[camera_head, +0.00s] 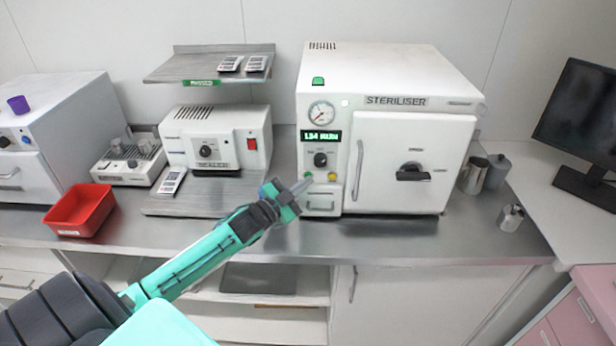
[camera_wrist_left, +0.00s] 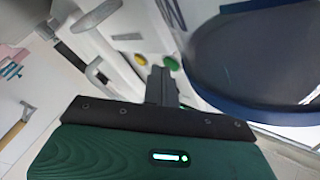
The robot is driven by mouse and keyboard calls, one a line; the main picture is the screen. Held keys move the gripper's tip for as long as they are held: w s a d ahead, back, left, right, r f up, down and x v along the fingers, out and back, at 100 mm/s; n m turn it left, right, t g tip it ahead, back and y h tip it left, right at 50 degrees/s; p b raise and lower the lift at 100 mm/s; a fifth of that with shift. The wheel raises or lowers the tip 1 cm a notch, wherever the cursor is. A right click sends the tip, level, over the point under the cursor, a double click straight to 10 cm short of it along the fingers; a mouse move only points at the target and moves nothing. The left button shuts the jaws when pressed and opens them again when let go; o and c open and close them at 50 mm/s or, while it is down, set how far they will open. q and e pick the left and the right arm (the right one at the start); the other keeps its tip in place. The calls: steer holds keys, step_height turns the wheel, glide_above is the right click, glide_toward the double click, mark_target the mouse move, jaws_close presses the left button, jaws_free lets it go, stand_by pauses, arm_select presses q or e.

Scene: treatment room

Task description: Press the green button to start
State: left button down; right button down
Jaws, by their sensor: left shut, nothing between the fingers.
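The white steriliser (camera_head: 420,100) stands on the steel counter. A green button (camera_head: 308,176) and a yellow button (camera_head: 332,177) sit low on its control panel, below a black knob. In the wrist view the green button (camera_wrist_left: 172,63) and the yellow button (camera_wrist_left: 141,59) lie just beyond the fingertips. My left gripper (camera_head: 304,184) is shut and empty, its tips just below the green button in the head view. It also shows shut in the wrist view (camera_wrist_left: 161,72). I cannot tell whether it touches the panel. My right gripper is not in view.
The steriliser's door handle (camera_head: 359,170) is right of the buttons. A sealing machine (camera_head: 215,140) stands left, under a steel shelf (camera_head: 205,66). A red tray (camera_head: 80,210) sits further left. Metal cups (camera_head: 474,175) stand to the right. The counter front (camera_head: 400,240) is mostly clear.

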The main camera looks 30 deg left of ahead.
arm_select(q)
steer(key=shift+s+d+p, duration=0.3)
steer(key=shift+s+d, duration=0.05)
steer(key=shift+s, duration=0.3)
steer(key=s+d, duration=0.1)
steer(key=s+p, duration=0.1)
steer(key=s+d+p, duration=0.1)
steer(key=s, duration=0.1)
steer(key=shift+s+d, duration=0.1)
steer(key=shift+d, duration=0.2)
stand_by(0.7)
